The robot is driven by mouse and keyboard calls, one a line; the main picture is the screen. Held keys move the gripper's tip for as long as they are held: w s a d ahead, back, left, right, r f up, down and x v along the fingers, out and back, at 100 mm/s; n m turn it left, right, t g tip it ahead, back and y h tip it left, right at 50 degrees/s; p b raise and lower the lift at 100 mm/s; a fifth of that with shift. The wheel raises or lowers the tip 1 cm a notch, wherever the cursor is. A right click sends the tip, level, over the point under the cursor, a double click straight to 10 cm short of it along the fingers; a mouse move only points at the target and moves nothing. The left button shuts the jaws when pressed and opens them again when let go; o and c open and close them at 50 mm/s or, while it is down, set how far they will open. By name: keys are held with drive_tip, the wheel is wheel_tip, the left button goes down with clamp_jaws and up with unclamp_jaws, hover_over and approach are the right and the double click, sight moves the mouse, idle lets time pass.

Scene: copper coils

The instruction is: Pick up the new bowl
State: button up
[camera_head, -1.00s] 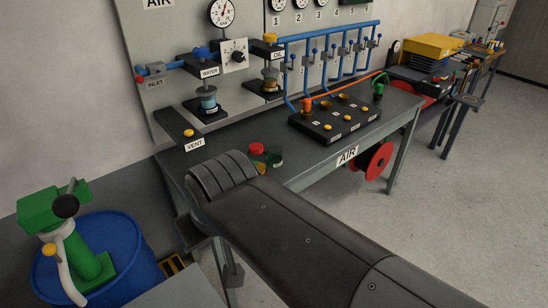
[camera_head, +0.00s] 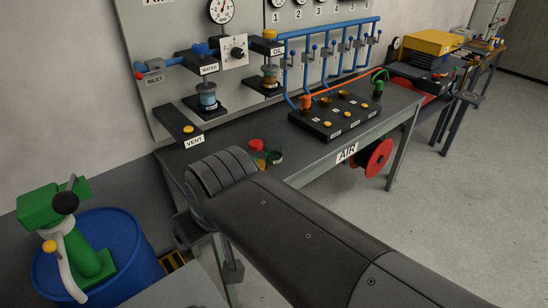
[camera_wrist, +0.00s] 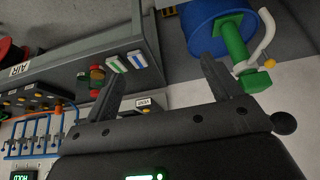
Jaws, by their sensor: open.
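No thing in view is marked as the new bowl, so I cannot tell which it is. A water unit with a clear blue bowl (camera_head: 208,101) and an oil unit with an amber bowl (camera_head: 269,76) hang on the wall panel. A red-topped jar (camera_head: 257,147) and a dark green-rimmed jar (camera_head: 274,156) stand at the table's front edge, partly behind my arm. My gripper (camera_wrist: 162,65) shows in the wrist view, open and empty. Its fingers point toward the table's edge, where green-and-white (camera_wrist: 117,64) and blue-and-white (camera_wrist: 138,60) items lie near the left finger. My arm hides my gripper in the head view.
A blue barrel (camera_head: 140,265) with a green hand pump (camera_head: 90,255) stands left of the table. A red reel (camera_head: 371,158) is beneath it. The floor at right is clear.

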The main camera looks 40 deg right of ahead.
drive_tip(key=w+d+r+g+h, duration=0.1)
drive_tip(key=w+d, duration=0.5)
drive_tip(key=w, duration=0.3)
drive_tip(key=w+d+r+m+g, duration=0.15)
drive_tip(key=w+d, duration=0.35)
drive_tip(key=w, duration=0.5)
drive_tip(key=w+d+r+n+g+h, duration=0.1)
drive_tip(key=w+d, duration=0.5)
drive_tip(key=w, duration=0.3)
drive_tip(key=m+g+y, duration=0.2)
drive_tip(key=m, duration=0.1)
hover_over(274, 152)
drive_tip(key=w+d, duration=0.2)
wheel_tip(274, 152, down, 20)
drive_tip(key=f, duration=0.4)
drive_tip(key=shift+w+a+f, duration=0.1)
drive_tip(key=shift+a+f, duration=0.15)
drive_tip(key=shift+f, duration=0.05)
drive_tip(key=shift+d+f, duration=0.15)
drive_tip(key=shift+f, duration=1.2)
drive_tip(key=shift+d+f, duration=0.1)
drive_tip(key=shift+f, duration=1.2)
drive_tip(key=c, duration=1.1)
